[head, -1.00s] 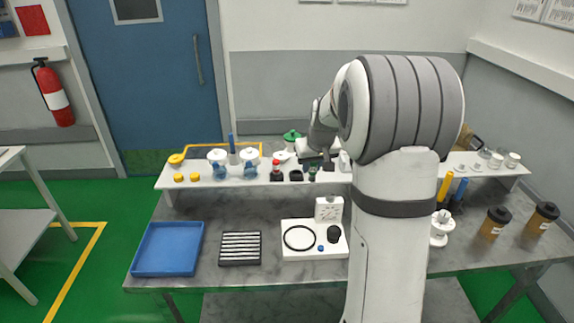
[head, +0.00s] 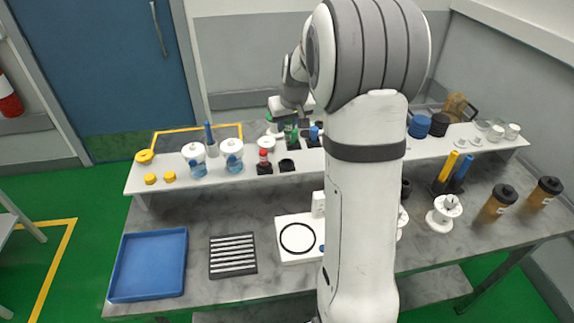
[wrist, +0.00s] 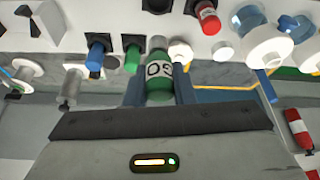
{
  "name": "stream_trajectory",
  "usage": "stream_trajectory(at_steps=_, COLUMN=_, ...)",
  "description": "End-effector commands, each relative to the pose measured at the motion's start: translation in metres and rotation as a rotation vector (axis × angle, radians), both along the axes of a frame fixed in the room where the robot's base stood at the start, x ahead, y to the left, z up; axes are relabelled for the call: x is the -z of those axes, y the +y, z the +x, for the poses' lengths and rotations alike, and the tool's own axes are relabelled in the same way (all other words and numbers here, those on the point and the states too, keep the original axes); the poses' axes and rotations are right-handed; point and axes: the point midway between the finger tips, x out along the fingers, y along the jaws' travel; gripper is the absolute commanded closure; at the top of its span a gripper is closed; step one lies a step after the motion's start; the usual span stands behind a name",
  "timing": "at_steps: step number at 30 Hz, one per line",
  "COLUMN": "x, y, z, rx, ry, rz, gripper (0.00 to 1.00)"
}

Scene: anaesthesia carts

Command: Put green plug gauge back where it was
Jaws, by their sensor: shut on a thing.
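My gripper (wrist: 158,88) is shut on a green plug gauge (wrist: 158,70) with a white lettered label. Its grey end points toward the white shelf, and I cannot tell whether it touches anything. The held gauge also shows in the head view (head: 290,133), below my gripper. An empty black holder (head: 286,166) stands on the shelf right of the red gauge (head: 264,157) in its holder. It also shows at the wrist view's top edge (wrist: 157,5). Another green piece (wrist: 132,58) and a blue one (wrist: 96,52) stand in black holders beside the held gauge.
The white shelf (head: 215,178) also bears flasks with blue liquid (head: 234,156) and yellow pieces (head: 150,178). On the bench below are a blue tray (head: 150,262), a slotted rack (head: 233,255) and a white fixture (head: 285,254). My arm hides the bench's middle.

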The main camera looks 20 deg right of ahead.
Motion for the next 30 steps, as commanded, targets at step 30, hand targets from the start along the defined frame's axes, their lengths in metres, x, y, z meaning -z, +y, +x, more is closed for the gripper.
stream_trajectory(at_steps=30, x=0.100, y=0.007, z=0.001, rx=-0.012, ry=0.000, rz=0.000, gripper=0.97)
